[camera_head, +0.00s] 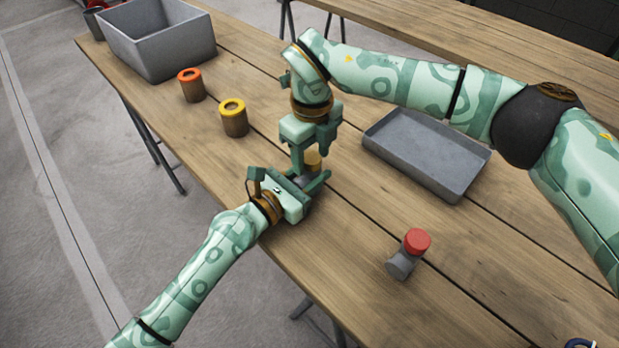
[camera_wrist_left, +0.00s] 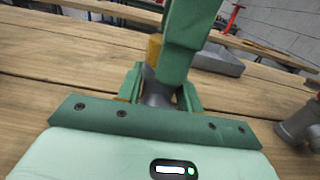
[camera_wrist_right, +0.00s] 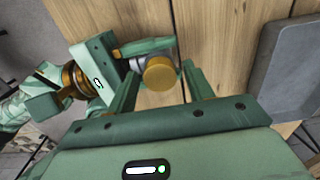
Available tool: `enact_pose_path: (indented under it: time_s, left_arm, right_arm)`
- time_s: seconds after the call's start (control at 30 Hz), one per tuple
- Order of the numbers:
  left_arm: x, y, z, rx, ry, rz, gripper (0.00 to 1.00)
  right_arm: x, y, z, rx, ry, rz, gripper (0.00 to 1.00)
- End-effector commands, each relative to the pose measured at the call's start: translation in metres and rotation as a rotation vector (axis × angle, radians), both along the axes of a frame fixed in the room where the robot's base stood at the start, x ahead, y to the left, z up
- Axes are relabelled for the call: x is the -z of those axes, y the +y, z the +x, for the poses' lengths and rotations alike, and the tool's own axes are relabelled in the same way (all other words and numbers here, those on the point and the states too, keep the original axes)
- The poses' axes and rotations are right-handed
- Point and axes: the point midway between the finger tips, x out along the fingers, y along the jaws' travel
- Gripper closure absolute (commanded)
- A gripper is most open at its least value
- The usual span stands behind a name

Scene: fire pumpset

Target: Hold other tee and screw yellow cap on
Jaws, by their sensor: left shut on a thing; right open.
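A grey tee (camera_wrist_left: 157,92) stands on the table, and my left gripper (camera_head: 308,182) is shut on it from the side. A yellow cap (camera_wrist_right: 159,73) sits at the tee's upper end; it also shows in the head view (camera_head: 312,160) and the left wrist view (camera_wrist_left: 153,48). I cannot tell whether it is threaded on. My right gripper (camera_wrist_right: 163,85) points down from above, open, its fingers on either side of the cap with a visible gap. Its finger partly hides the cap in the left wrist view. Another grey tee (camera_head: 402,264) carries a red cap (camera_head: 417,240).
A shallow grey tray (camera_head: 440,160) lies right of my grippers. A yellow-rimmed cylinder (camera_head: 234,122) and an orange-rimmed cylinder (camera_head: 191,88) stand to the left. A deep grey bin (camera_head: 170,54) is at the far left end. The table around the red-capped tee is clear.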

Motion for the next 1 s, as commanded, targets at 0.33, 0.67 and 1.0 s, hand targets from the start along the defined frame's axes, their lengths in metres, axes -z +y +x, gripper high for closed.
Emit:
enact_pose_path:
  time_s: [0.33, 0.67, 1.0]
  left_arm:
    - [0.0, 0.0, 0.0, 0.0, 0.001, 0.001, 1.0]
    - [0.0, 0.0, 0.0, 0.0, 0.001, 0.001, 1.0]
    - [0.0, 0.0, 0.0, 0.0, 0.001, 0.001, 1.0]
  right_arm:
    - [0.0, 0.0, 0.0, 0.002, 0.0, 0.0, 0.93]
    - [0.0, 0.0, 0.0, 0.002, 0.0, 0.0, 0.4]
    - [-0.028, 0.0, 0.001, 0.002, -0.004, 0.0, 0.4]
